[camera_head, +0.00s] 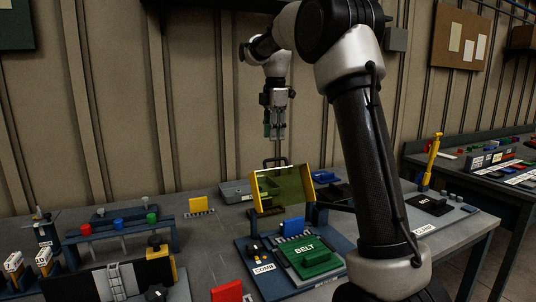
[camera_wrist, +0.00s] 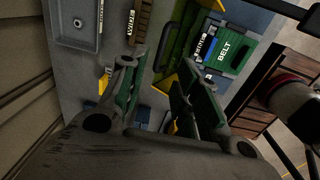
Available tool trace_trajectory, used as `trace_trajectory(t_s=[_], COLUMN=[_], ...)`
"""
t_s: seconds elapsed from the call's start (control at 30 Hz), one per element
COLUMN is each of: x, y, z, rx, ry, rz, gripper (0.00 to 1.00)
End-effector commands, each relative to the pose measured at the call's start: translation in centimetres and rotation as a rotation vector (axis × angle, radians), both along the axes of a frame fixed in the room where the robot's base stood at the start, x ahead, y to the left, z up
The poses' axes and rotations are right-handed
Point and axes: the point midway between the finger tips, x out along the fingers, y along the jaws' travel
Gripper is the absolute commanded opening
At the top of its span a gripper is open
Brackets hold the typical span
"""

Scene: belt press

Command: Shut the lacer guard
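The lacer guard (camera_head: 283,187) is a see-through yellowish panel with yellow end brackets. It stands raised at the back of the blue lacer base (camera_head: 258,280), behind the green block marked BELT (camera_head: 310,256). In the wrist view the guard (camera_wrist: 178,42) shows as a narrow olive strip beside the BELT block (camera_wrist: 235,50). My gripper (camera_head: 274,133) points down above and behind the guard, apart from it. In the wrist view its fingers (camera_wrist: 162,70) are spread with nothing between them.
A grey tray (camera_head: 232,197) lies left of the guard on the bench. A blue rack with coloured knobs (camera_head: 119,236) and a red block (camera_head: 227,292) are further left and in front. A yellow upright lever (camera_head: 431,160) stands at right. My arm hides part of the bench.

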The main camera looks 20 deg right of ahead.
Motion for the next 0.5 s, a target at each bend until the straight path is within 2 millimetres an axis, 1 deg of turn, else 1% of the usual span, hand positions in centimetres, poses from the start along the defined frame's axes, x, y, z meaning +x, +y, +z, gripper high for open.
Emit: trace_trajectory(t_s=[0.13,0.3,0.4,0.5], x=[0.0,0.2,0.2,0.3], y=[0.0,0.0,0.0,0.0], z=[-1.7,-4.7,-6.1,-7.1], rx=[-0.001,0.000,0.000,0.000], ry=[0.003,0.002,0.001,0.001], rz=[0.013,0.011,0.010,0.010], gripper=[0.32,0.32,0.32,0.32])
